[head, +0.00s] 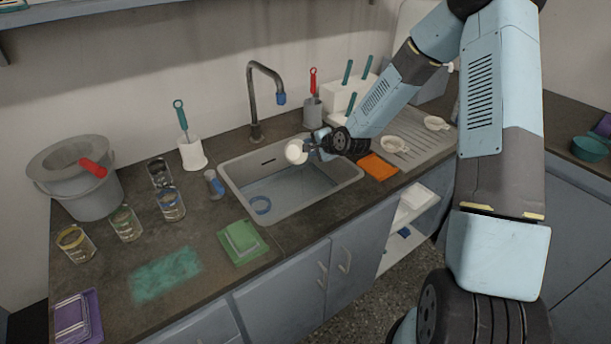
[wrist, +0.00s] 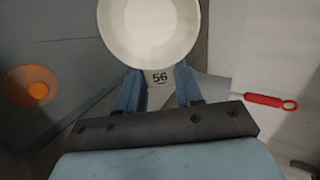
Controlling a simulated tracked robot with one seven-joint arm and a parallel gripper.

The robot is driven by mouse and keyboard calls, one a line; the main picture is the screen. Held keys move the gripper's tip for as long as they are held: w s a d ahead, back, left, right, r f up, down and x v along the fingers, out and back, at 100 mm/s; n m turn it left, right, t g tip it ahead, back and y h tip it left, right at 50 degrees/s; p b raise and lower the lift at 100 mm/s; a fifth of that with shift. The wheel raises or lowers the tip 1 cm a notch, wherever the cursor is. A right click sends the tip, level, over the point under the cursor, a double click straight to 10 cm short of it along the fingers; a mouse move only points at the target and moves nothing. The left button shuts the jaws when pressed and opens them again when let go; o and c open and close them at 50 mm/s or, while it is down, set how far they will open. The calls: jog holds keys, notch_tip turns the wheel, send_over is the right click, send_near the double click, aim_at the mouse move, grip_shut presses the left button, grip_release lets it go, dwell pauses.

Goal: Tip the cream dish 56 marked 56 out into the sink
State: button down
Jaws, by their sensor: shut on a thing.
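The cream dish 56 (wrist: 150,28) is held in my gripper (wrist: 158,88). The mark 56 shows on its tab between the two blue fingers in the wrist view. In the head view the dish (head: 296,151) is a small pale round shape at the end of my gripper (head: 312,145). It is over the back right part of the sink (head: 239,196), with its open side facing the wrist camera. The inside of the dish looks empty in the wrist view. The sink is a grey basin with a blue ring lying inside.
A tap (head: 254,100) stands behind the sink.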

jog(key=shift+s+d+r+t+y+b, duration=0.15)
jog(key=shift+t+y+b, duration=0.25)
jog(key=shift+t+b, duration=0.45)
dwell(0.4)
jog(key=shift+g, duration=0.25)
jog(key=shift+w+a+f+g+h, duration=0.15)
jog(key=shift+g+h, duration=0.25)
jog(key=shift+g, duration=0.2)
jog(key=shift+w+a+f+g+h, duration=0.15)
jog(key=shift+g+h, duration=0.25)
jog(key=shift+g, duration=0.2)
jog(key=shift+w+a, duration=0.1)
